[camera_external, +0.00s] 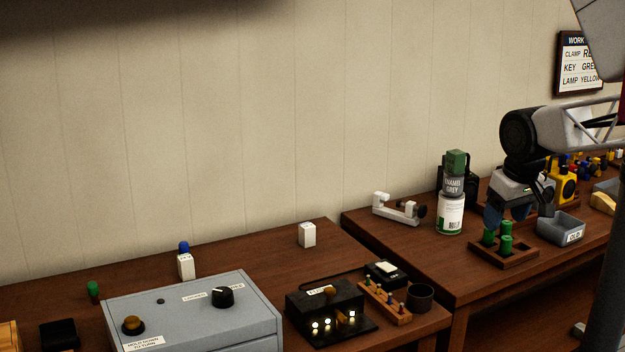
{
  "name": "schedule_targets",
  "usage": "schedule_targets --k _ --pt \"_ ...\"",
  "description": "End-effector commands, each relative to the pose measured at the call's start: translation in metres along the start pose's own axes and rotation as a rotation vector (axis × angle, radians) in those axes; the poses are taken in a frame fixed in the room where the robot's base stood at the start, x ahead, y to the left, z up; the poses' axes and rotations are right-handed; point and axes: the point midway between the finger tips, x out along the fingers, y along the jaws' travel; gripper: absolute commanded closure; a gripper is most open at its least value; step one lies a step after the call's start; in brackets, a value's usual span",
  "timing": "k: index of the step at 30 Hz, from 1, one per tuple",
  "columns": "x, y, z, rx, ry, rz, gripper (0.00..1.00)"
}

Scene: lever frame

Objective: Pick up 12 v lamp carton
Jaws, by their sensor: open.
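Two small white cartons stand on the left bench. One white carton (307,236) stands alone near the back edge. The other white carton (186,267) stands further left, with a blue-topped piece at its upper end. Their print is too small to read, so I cannot tell which is the 12 V lamp carton. My gripper (518,218) is open, with blue fingers, above the right bench near a wooden tray (500,262) of green cylinders. It is well to the right of both cartons. Whether anything is between the fingers is hard to see.
A grey control box (195,312) and a black lamp unit (325,310) fill the left bench's front. A wooden peg rack (384,303) and dark cup (420,297) stand at its right. Stacked cans (451,212) and a white clamp (398,208) stand left of my gripper.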

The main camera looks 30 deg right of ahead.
Motion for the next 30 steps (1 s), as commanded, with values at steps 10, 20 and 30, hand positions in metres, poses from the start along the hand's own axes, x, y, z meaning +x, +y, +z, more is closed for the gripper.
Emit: schedule_targets --k 10,20,30 --pt "0.0 0.0 0.0 0.0 0.0 0.0 0.34" --pt "0.0 -0.001 -0.002 0.006 -0.004 -0.004 0.34" --pt "0.004 -0.01 -0.037 0.109 -0.07 -0.065 0.34"
